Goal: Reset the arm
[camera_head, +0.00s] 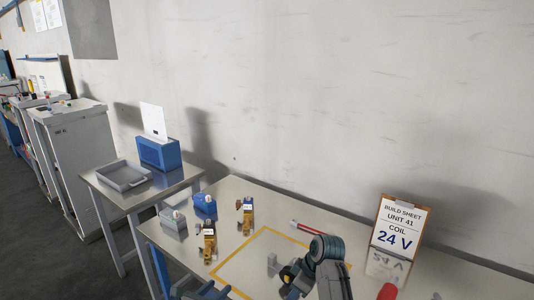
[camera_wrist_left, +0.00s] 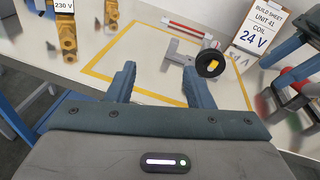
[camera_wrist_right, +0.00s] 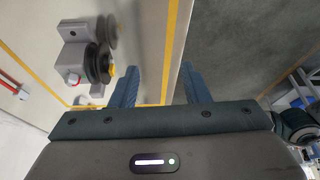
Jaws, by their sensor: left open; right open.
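My left gripper (camera_head: 200,291) shows at the bottom edge of the head view, only partly in frame. In the left wrist view its two blue fingers (camera_wrist_left: 158,88) stand apart with nothing between them, over the near side of the yellow-outlined area. My right gripper (camera_wrist_right: 160,88) is open and empty in the right wrist view, near the table's edge. A grey part with a black round knob (camera_wrist_right: 97,62) lies beside its left finger; the left wrist view also shows this knob (camera_wrist_left: 210,63). My right arm hides some of the table in the head view.
The steel table (camera_head: 190,258) holds two brass valves (camera_head: 208,243) (camera_head: 247,216) at left, one tagged 230 V. A build sheet board (camera_head: 398,228) reading 24 V stands at right. A red-and-white rod (camera_head: 309,229) lies behind the outline. A side table with a grey tray (camera_head: 124,176) stands left.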

